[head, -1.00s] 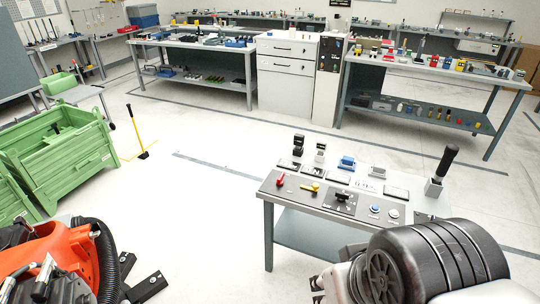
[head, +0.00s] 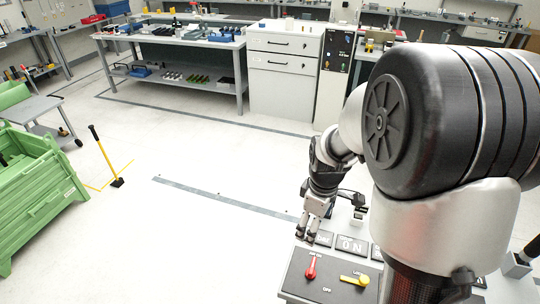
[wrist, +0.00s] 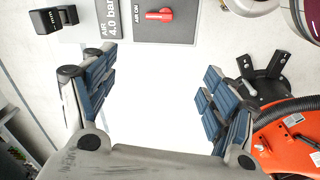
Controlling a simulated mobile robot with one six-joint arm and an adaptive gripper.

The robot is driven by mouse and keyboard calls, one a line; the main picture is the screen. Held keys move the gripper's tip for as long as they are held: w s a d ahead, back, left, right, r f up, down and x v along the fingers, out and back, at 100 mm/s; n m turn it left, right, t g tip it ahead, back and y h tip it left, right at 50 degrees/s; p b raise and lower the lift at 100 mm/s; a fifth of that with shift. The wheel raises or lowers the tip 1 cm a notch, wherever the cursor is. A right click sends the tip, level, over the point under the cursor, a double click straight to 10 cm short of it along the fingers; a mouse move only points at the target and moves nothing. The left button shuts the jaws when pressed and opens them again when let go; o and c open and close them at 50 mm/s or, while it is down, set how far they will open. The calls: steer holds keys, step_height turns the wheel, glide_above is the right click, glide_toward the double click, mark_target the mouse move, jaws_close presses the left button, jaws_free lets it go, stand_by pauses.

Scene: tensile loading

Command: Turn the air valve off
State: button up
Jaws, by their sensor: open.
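The air valve has a red handle (wrist: 160,14) on a dark panel (wrist: 150,32), beside the words "AIR ON", at the top of the wrist view. In the head view the red handle (head: 311,268) stands at the panel's left, next to a yellow handle (head: 355,280). My gripper (wrist: 155,98) is open and empty, its two padded fingers wide apart in the wrist view. In the head view my gripper (head: 313,228) is over the far left of the bench, beyond the red handle and apart from it.
A plate reading "AIR 4.0 bar" (wrist: 110,20) and a black block (wrist: 50,20) lie left of the panel in the wrist view. An "ON" plate (head: 350,245) lies behind the handles. My arm hides the bench's right part.

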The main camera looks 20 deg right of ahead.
mark_target(313, 265)
steer(key=d+f+b, duration=0.1)
steer(key=f, duration=0.7)
steer(key=d+f+n+b, duration=0.1)
steer(key=f+b, duration=0.1)
steer(key=f, duration=0.7)
steer(key=w+d+f+n+g+b, duration=0.1)
steer(key=f, duration=0.8)
steer(key=shift+d+f, duration=0.1)
steer(key=shift+f, duration=0.1)
steer(key=shift+c, duration=0.3)
steer(key=c, duration=1)
